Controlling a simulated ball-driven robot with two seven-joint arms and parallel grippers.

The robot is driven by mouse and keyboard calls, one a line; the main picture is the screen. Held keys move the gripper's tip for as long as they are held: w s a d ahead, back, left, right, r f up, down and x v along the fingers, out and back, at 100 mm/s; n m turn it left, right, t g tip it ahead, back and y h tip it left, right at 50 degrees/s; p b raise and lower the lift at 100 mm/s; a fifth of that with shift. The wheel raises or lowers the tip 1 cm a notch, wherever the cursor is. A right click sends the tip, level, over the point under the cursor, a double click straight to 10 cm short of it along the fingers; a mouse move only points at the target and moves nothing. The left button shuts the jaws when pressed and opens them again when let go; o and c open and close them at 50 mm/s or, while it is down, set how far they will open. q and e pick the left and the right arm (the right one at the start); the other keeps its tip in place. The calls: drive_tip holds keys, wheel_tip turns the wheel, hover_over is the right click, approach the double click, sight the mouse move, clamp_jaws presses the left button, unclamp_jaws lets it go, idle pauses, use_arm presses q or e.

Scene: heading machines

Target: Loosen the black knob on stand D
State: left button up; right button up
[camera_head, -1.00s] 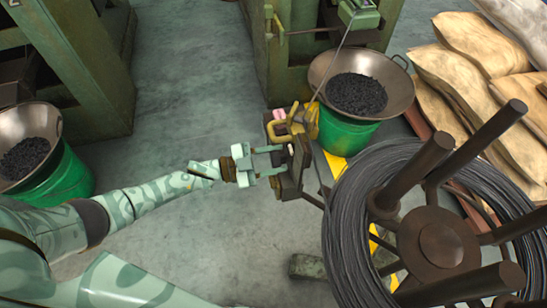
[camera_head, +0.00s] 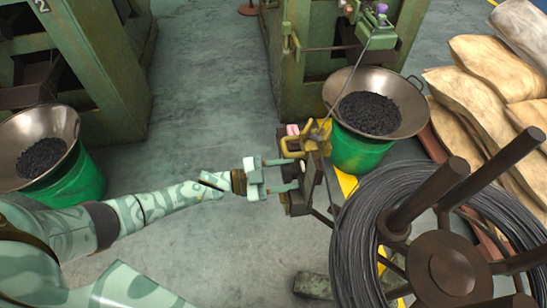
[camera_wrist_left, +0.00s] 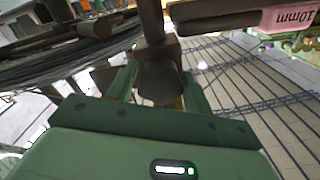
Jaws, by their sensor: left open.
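A small dark stand (camera_head: 296,203) with yellow parts (camera_head: 291,149) and a pink tag stands between the green bucket and my left arm. I cannot read a letter D on it. My left gripper (camera_head: 291,174) is open, its two fingers reaching the stand's near side. In the left wrist view a dark, blunt knob (camera_wrist_left: 160,80) sits between the pale green fingers (camera_wrist_left: 158,92). I cannot tell whether the fingers touch it. In the head view the knob is hidden by the gripper and stand. My right gripper is not in view.
A large coil of dark wire (camera_head: 356,215) on a reel with brown posts stands close right of the stand. A metal bowl of black pieces (camera_head: 410,92) sits on a green bucket (camera_head: 352,152) behind. Green machines (camera_head: 292,92) stand at the back. The floor at left-centre is clear.

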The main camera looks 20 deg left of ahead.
use_arm(q)
drive_tip(key=p+v, duration=0.1)
drive_tip(key=v, duration=1.5)
drive_tip(key=shift+s+p, duration=0.15)
drive_tip(key=shift+p, duration=0.15)
drive_tip(key=shift+a, duration=0.1)
